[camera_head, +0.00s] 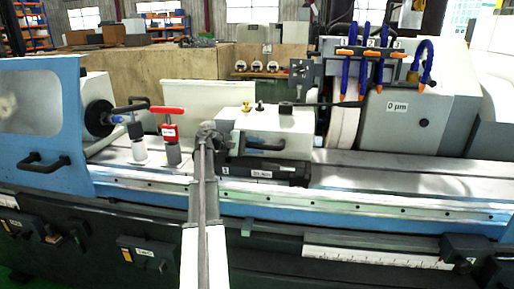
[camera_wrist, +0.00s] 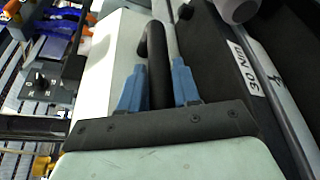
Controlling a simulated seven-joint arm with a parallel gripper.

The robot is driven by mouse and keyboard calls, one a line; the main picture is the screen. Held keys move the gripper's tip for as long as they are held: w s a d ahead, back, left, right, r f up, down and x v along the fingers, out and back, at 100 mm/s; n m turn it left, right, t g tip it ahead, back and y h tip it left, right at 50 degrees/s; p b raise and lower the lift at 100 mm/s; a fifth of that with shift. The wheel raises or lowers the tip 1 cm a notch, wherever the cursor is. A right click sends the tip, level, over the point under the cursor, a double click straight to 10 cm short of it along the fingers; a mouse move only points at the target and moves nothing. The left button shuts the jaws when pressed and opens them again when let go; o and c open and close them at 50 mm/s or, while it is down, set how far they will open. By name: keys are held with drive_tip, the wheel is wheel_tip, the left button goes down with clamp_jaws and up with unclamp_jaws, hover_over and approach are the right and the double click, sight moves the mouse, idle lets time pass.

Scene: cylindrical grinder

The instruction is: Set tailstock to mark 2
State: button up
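The tailstock (camera_head: 290,125) is a white-topped block on the grinder's table rails, at the middle of the head view. A black bar handle (camera_head: 265,145) is on its front side. My gripper (camera_head: 216,138) is at the tailstock's left end, close to the handle. In the wrist view my gripper (camera_wrist: 158,88) has its two blue fingers apart, with the black handle (camera_wrist: 156,50) lying between them. The left finger looks very near the handle and a narrow gap shows at the right one. Firm contact cannot be made out. No mark 2 is readable.
A label reading "30 Nm" (camera_wrist: 247,70) is on a dark part beside the handle. A red-handled clamp (camera_head: 171,112) and a workhead chuck (camera_head: 98,118) stand to the left. The grinding wheel housing (camera_head: 400,125) is at right. The table (camera_head: 400,176) right of the tailstock is bare.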

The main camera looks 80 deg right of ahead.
sight(266, 147)
clamp_jaws()
drive_tip(key=shift+f, duration=0.1)
drive_tip(key=s, duration=0.3)
drive_tip(key=shift+a, duration=0.15)
drive_tip(key=shift+s, duration=0.35)
drive_tip(key=shift+w, duration=0.2)
drive_tip(key=o, duration=0.5)
unclamp_jaws()
